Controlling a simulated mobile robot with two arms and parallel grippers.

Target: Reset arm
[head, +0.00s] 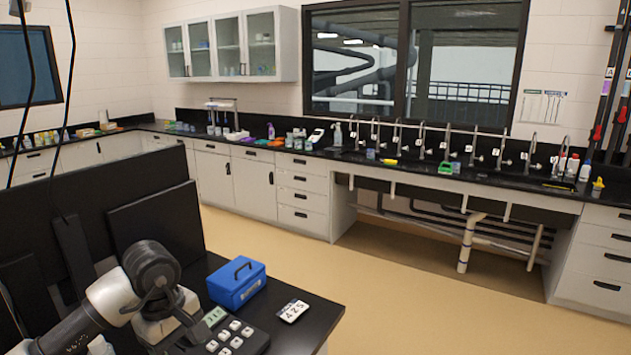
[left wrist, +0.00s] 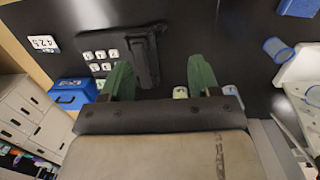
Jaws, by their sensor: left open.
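My left arm (head: 150,285) comes in from the lower left in the head view, bent above the black bench. Its gripper fingers cannot be made out there. In the left wrist view my left gripper (left wrist: 160,80) shows two green fingers spread wide apart with nothing between them. The black bench top lies beyond the fingers. A black keypad device (left wrist: 105,52) with white keys lies just past the left finger; it also shows in the head view (head: 232,335). My right gripper is in neither view.
A blue box with a handle (head: 237,283) and a white number card (head: 292,311) sit on the bench near the keypad. A blue mesh cup (left wrist: 278,48) stands at the right in the wrist view. Sinks with several taps (head: 470,150) line the far wall, with open floor (head: 400,285) between.

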